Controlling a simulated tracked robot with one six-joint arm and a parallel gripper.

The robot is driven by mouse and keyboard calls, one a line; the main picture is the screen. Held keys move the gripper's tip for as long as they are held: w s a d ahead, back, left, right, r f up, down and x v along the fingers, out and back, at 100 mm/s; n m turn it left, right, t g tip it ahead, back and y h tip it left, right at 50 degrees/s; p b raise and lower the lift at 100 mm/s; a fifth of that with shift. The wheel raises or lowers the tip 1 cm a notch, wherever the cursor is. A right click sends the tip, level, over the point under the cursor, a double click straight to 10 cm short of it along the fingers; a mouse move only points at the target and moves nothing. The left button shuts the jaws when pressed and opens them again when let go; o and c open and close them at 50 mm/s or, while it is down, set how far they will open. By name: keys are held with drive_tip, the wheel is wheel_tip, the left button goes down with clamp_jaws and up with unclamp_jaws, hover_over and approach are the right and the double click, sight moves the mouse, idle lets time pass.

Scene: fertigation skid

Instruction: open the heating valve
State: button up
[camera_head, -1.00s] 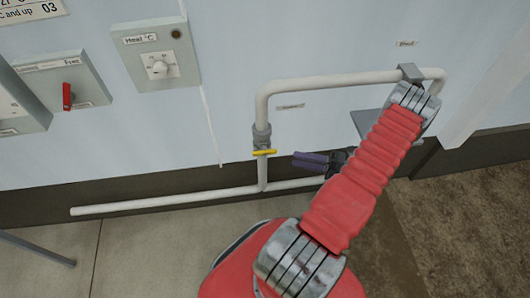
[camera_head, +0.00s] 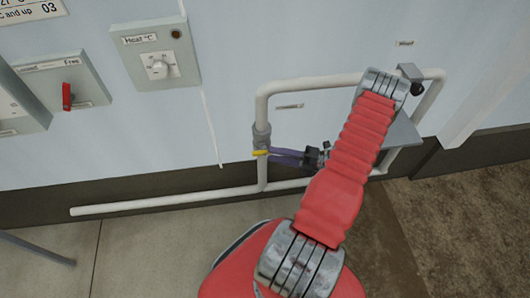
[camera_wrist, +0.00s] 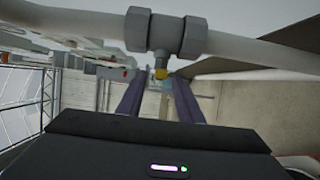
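The heating valve (camera_head: 261,136) is a grey fitting on a white vertical pipe at the wall, with a yellow lever handle (camera_head: 258,152) lying across the pipe. My gripper (camera_head: 272,156) has its purple fingers level at the handle from the right, hiding its right end. In the wrist view, the valve's grey body (camera_wrist: 165,34) is at top centre, and the yellow handle end (camera_wrist: 161,73) shows between the two fingertips (camera_wrist: 158,80). The fingers are spread apart with a gap on each side of the yellow end. I cannot tell whether either one touches it.
White pipe (camera_head: 320,83) loops above and right of the valve, and a lower pipe (camera_head: 160,201) runs along the wall base. A grey plate (camera_head: 402,135) is by the pipe at right. A Heat °C dial box (camera_head: 158,60) and a red-switch box (camera_head: 68,85) hang at upper left.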

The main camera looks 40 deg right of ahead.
sight(265, 154)
drive_tip(key=shift+x, duration=2.4)
drive_tip(key=shift+c, duration=0.2)
clamp_jaws()
